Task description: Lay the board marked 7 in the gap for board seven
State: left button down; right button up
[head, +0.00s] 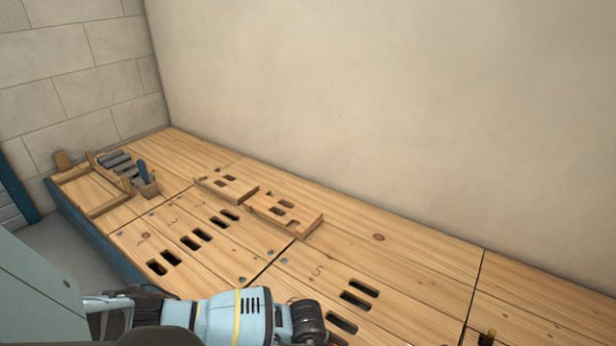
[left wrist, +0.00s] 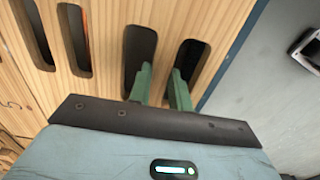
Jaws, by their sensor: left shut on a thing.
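In the left wrist view my left gripper (left wrist: 159,82) has its two green fingers down in neighbouring slots of a slotted wooden board (left wrist: 108,45). It is shut on the wooden strip between those slots. The number on this board does not show, and I cannot pick out a board marked 7 or its gap. In the head view my left arm crosses the bottom, and its gripper is out of sight. A board marked 5 (head: 318,270) lies in the deck, with slots to its right. My right gripper is not in view.
Two raised wooden pieces with cut-outs (head: 228,185) (head: 283,213) lie on the deck near the wall. A wooden frame (head: 92,186), grey cylinders (head: 116,162) and a blue-handled tool (head: 144,174) are at the far left.

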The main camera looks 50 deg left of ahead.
pick_arm(q)
jog(key=shift+w+r, duration=0.15)
jog(key=shift+r, duration=0.05)
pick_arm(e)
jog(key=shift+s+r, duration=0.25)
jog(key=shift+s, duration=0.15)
pick_arm(q)
jog(key=shift+f, duration=0.1)
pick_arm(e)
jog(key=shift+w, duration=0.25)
pick_arm(q)
jog(key=shift+f, duration=0.3)
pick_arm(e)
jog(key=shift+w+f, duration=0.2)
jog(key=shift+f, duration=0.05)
pick_arm(q)
jog(key=shift+f+b, duration=0.35)
jog(key=shift+b, duration=0.05)
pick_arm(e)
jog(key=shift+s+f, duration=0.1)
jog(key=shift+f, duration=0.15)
pick_arm(q)
jog(key=shift+f+b, duration=0.3)
jog(key=shift+f, duration=0.2)
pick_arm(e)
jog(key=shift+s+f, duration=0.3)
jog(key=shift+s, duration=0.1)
